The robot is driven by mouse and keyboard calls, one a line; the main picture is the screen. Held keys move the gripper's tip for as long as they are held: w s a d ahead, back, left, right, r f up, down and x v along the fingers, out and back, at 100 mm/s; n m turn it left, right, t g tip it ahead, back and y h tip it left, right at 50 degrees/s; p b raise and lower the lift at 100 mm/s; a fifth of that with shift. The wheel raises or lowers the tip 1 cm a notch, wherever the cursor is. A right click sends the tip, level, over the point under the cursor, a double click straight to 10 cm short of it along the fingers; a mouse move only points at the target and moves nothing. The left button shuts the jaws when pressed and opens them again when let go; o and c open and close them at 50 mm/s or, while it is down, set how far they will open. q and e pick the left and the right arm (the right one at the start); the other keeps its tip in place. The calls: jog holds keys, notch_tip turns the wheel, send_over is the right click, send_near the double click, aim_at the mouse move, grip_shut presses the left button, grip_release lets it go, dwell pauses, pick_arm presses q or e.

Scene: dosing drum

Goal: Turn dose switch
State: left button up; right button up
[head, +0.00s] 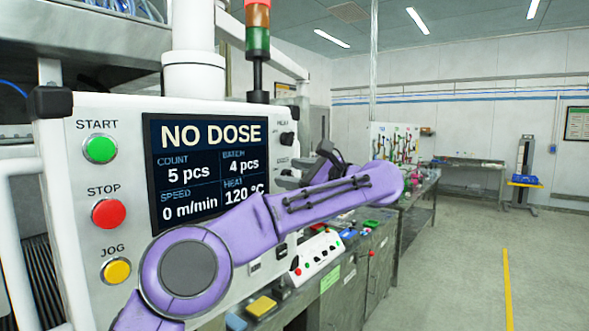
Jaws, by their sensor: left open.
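The control panel (135,225) fills the left, with a screen (207,170) reading NO DOSE, 5 pcs, 4 pcs, 0 m/min and 120 °C. Dark knobs sit in a column along its right edge, an upper knob (287,139) and a lower knob (287,173). Their labels are too small to read surely, so I cannot tell which is the dose switch. My purple left arm crosses in front of the panel and hides part of that column. My left gripper (318,160) is open, beside the lower knob; contact cannot be told. My right gripper is not in view.
Green START (100,149), red STOP (108,213) and yellow JOG (117,271) buttons line the panel's left side. A signal tower (258,45) stands above. A small white control box (316,256) and workbench lie below my arm. Open floor is at right.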

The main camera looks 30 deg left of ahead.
pick_arm(q)
jog(key=shift+w+d+f, duration=0.1)
jog(key=shift+w, duration=0.1)
jog(key=shift+c, duration=0.4)
jog(key=shift+s, duration=0.1)
jog(key=c, duration=1)
jog(key=shift+m, duration=0.4)
jog(key=shift+m+b, duration=0.6)
jog(key=shift+m, duration=0.3)
jog(key=m, duration=0.2)
jog(key=shift+w+r+m, duration=0.2)
jog(key=shift+r+m, duration=0.1)
jog(key=shift+m, duration=0.1)
jog(key=m, duration=0.4)
jog(key=shift+w+r, duration=0.1)
jog(key=shift+w, duration=0.1)
jog(key=shift+w+m, duration=0.1)
jog(key=shift+m, duration=1.1)
jog(key=shift+p, duration=0.3)
